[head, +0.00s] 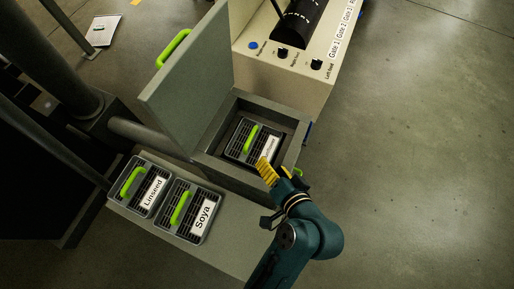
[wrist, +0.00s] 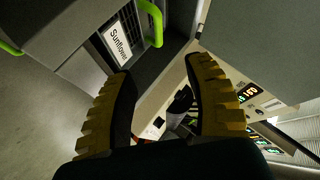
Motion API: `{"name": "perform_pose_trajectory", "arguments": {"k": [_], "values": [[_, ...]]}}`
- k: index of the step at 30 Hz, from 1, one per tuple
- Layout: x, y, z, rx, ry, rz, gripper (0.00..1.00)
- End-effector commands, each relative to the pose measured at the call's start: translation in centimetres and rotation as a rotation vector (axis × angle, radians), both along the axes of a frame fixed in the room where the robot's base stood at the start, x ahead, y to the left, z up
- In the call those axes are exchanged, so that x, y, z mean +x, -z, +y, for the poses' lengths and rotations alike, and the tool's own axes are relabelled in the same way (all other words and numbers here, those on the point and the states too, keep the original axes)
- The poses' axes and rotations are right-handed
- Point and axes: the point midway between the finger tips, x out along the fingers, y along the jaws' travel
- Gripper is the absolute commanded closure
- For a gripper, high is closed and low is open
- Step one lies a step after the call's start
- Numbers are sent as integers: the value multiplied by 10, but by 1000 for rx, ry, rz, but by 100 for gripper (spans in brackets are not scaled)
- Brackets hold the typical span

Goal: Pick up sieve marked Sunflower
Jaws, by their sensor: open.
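The Sunflower sieve (head: 240,146) lies in the open grey box, with a green handle and a white label. Its label is partly hidden by my gripper in the head view. In the wrist view the label (wrist: 117,42) reads "Sunflow…", and the green handle (wrist: 153,20) stands up beside it. My gripper (head: 268,172) has yellow ridged fingers and is at the box's lower right rim in the head view. In the wrist view my gripper (wrist: 161,70) is open and empty, with the sieve beyond and left of its fingertips.
The grey box (head: 205,158) has its lid (head: 190,75) raised on the left. The Linseed sieve (head: 140,187) and Soya sieve (head: 187,211) lie on a grey bench (head: 225,235) to the lower left. A beige control panel (head: 288,65) stands behind. Open floor lies to the right.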

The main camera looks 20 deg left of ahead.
Motion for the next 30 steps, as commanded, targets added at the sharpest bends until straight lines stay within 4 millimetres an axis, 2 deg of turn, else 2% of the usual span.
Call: {"name": "perform_pose_trajectory", "arguments": {"k": [4,12,15,19,24,30], "values": [[14,10,14,-1,-4,-5,47],[52,44,54,-2,-4,-6,47],[62,53,64,-2,-2,-5,47],[68,59,71,-3,-1,-6,47],[77,84,89,-2,-2,-5,47],[90,91,101,-3,1,-6,47]]}}
